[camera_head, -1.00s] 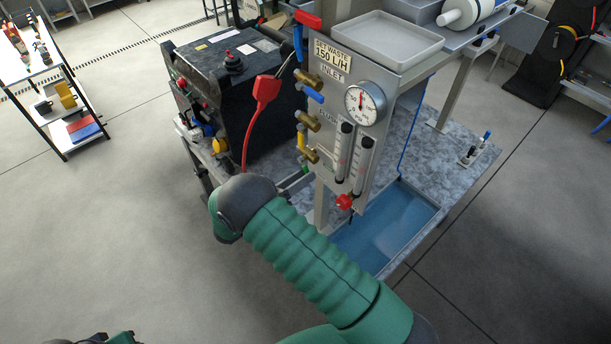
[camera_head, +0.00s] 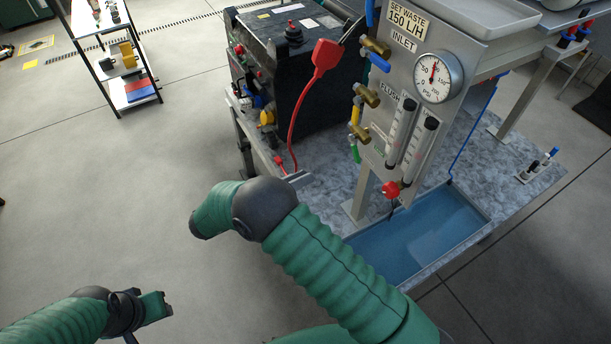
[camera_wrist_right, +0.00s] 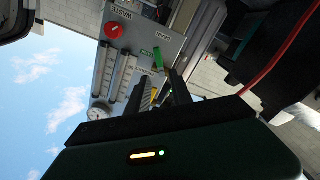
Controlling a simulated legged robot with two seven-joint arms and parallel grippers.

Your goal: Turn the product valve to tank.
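A green-handled valve (camera_head: 356,153) sits low on the left side of the grey panel (camera_head: 390,150). I take it as the product valve, but its label cannot be read in the head view. In the right wrist view, turned upside down, the green handle (camera_wrist_right: 158,61) lies just beyond my right fingertips, near a small green label (camera_wrist_right: 147,53). My right gripper (camera_wrist_right: 164,82) is open, with a gap between its two fingers. Contact with the handle cannot be made out. My left gripper (camera_head: 153,306) is low at the left, far from the panel; its opening is unclear.
Blue (camera_head: 379,61) and yellow (camera_head: 354,116) handles sit above the green one. Two flow tubes (camera_head: 411,140), a gauge (camera_head: 438,77) and a red knob (camera_head: 391,188) are on the panel. A red cable (camera_head: 295,115) hangs to its left. A blue tray (camera_head: 420,240) lies below.

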